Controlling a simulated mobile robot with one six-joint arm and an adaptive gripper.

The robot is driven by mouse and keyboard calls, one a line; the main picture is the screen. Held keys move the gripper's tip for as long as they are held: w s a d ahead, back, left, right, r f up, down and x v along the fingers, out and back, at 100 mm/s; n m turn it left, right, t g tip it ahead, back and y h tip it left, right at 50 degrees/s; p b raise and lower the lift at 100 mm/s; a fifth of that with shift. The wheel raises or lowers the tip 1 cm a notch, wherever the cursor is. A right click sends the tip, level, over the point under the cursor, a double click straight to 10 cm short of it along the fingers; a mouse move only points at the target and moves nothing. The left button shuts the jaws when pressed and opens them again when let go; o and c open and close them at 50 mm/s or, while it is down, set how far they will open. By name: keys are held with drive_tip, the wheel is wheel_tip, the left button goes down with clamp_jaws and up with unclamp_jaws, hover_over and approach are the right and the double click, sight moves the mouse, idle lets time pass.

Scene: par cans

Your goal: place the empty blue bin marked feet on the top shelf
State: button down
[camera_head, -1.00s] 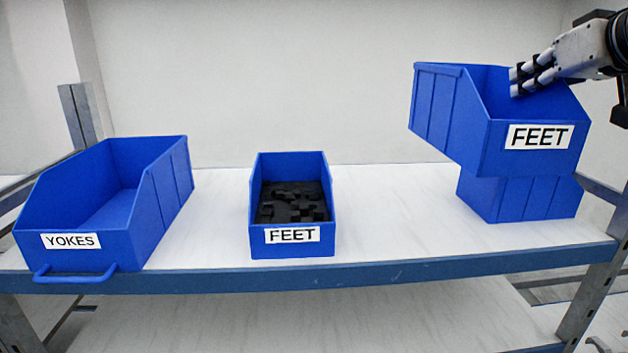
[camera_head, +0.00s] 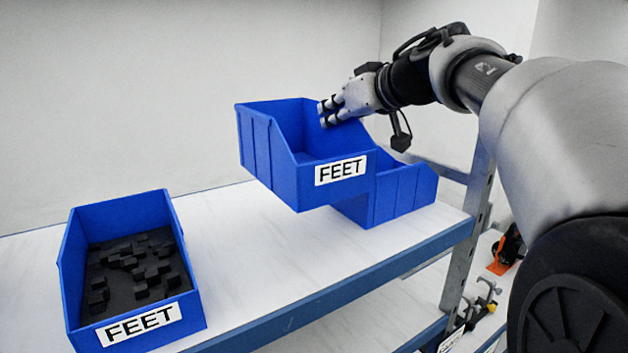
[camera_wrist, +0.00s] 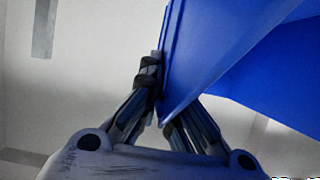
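The held blue bin marked FEET (camera_head: 285,172) hangs above the white top shelf (camera_head: 245,225), with no parts visible inside it. My gripper (camera_head: 327,113) is shut on its right-hand wall. In the wrist view, the fingers of my gripper (camera_wrist: 165,105) lie on both sides of the wall of this bin (camera_wrist: 215,50). Another blue bin also marked FEET (camera_head: 75,260) stands on the shelf at the left and holds black blocks.
A further blue bin (camera_head: 405,190) stands on the shelf behind and right of the held bin, partly hidden by it. A grey upright post (camera_head: 478,190) rises at the shelf's right end. Bare shelf lies between the left bin and the held one.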

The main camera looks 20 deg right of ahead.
wheel_tip(320, 180, down, 13)
drive_tip(key=b, duration=0.4)
drive_tip(key=shift+f, duration=0.15)
drive_tip(key=c, duration=2.3)
unclamp_jaws()
drive_tip(key=shift+f, duration=0.15)
drive_tip(key=o, duration=0.5)
